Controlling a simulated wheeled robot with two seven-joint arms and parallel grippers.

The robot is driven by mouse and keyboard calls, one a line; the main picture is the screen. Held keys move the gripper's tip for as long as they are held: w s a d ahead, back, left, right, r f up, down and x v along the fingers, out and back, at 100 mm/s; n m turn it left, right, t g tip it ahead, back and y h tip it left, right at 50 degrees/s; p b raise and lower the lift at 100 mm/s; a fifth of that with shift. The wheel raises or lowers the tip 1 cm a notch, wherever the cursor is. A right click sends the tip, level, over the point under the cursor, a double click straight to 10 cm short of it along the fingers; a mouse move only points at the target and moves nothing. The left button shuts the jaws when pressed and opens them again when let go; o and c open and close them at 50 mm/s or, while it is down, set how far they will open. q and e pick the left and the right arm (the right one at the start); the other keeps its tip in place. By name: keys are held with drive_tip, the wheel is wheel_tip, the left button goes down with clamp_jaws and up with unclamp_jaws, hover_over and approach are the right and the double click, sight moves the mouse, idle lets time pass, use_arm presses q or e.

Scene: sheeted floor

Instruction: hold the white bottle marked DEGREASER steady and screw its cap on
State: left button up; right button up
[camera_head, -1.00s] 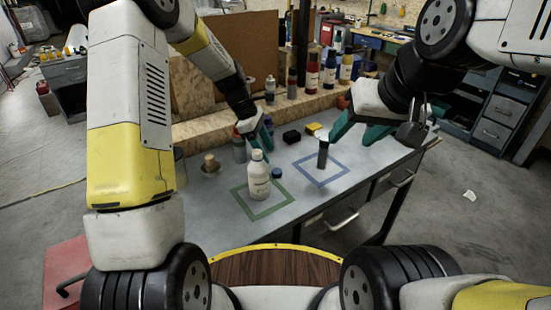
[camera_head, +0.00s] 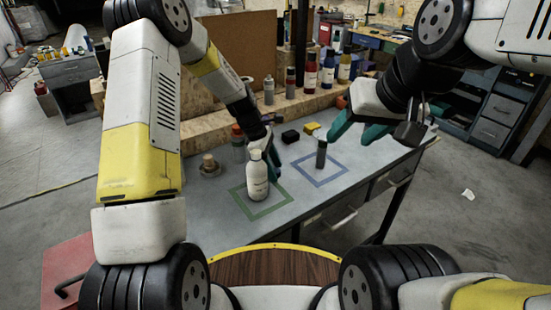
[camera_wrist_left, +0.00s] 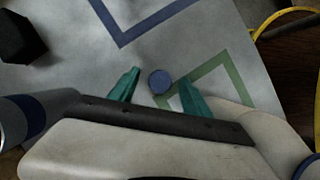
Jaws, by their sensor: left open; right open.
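The white bottle (camera_head: 257,180) stands upright inside the green square outline on the grey bench; its label is too small to read. The blue cap (camera_wrist_left: 159,82) lies apart from it and shows between the fingers of my left gripper (camera_wrist_left: 158,78) in the left wrist view. That gripper (camera_head: 272,153) is open and low beside the bottle in the head view, where it hides the cap. My right gripper (camera_head: 357,128) is open above the bench at the right.
A dark cylinder (camera_head: 321,156) stands upright at the blue square (camera_head: 338,176), near a right fingertip. A black block (camera_head: 290,137) and a yellow block (camera_head: 311,128) lie behind. Several bottles (camera_head: 328,70) line the back ledge. The bench front is clear.

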use_arm(q)
clamp_jaws()
idle(0.3)
wheel_tip(320, 180, up, 10)
idle(0.5)
